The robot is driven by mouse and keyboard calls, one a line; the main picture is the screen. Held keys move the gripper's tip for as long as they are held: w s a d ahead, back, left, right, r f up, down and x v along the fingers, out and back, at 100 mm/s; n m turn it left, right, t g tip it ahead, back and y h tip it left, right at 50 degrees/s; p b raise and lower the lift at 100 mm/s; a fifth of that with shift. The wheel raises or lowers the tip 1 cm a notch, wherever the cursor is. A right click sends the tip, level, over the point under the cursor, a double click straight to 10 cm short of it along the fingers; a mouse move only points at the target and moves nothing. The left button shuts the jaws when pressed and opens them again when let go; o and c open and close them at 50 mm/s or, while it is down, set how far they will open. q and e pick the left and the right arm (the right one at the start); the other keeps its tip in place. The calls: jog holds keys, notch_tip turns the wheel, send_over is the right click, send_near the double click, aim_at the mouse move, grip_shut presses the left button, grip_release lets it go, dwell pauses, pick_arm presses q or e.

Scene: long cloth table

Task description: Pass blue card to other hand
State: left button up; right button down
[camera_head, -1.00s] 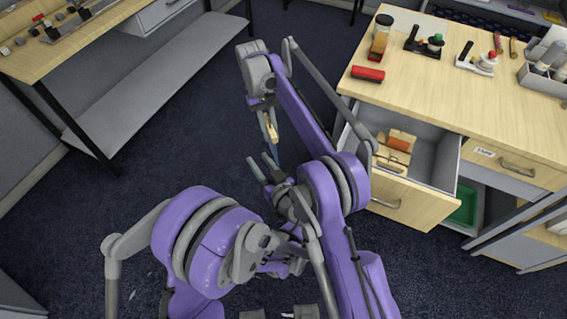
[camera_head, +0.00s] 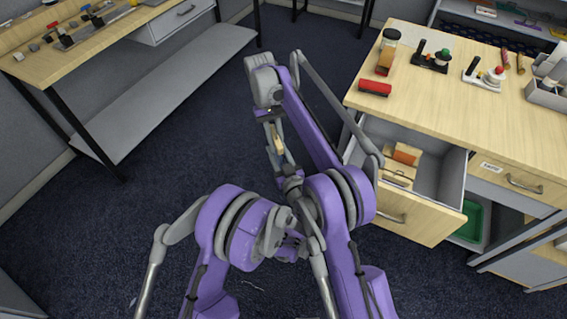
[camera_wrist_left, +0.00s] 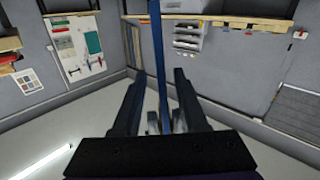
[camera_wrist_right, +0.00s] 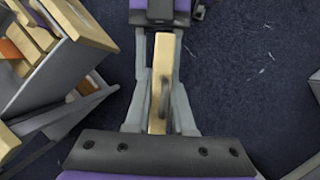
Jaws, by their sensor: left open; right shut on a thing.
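The blue card shows in the left wrist view as a narrow upright blue strip (camera_wrist_left: 158,55), seen nearly edge-on. A tan wooden piece (camera_wrist_right: 160,75), which appears to be part of it, sits between the fingers of my right gripper (camera_wrist_right: 159,55) in the right wrist view. My right gripper (camera_head: 275,125) is shut on this piece and points down in the head view. My left gripper (camera_head: 286,170) is just below it. Its fingers (camera_wrist_left: 159,82) are open on either side of the blue strip, with gaps showing. The blue part is mostly hidden in the head view.
An open drawer (camera_head: 437,180) with wooden and orange items juts from the workbench (camera_head: 455,115) on the right. A red item (camera_head: 375,88) and several tools lie on the bench. Another table (camera_head: 95,50) stands at the left. The floor between is clear.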

pick_arm(q)
jog(key=shift+x, duration=1.3)
grip_shut()
pick_arm(e)
jog(key=c, duration=0.7)
grip_release()
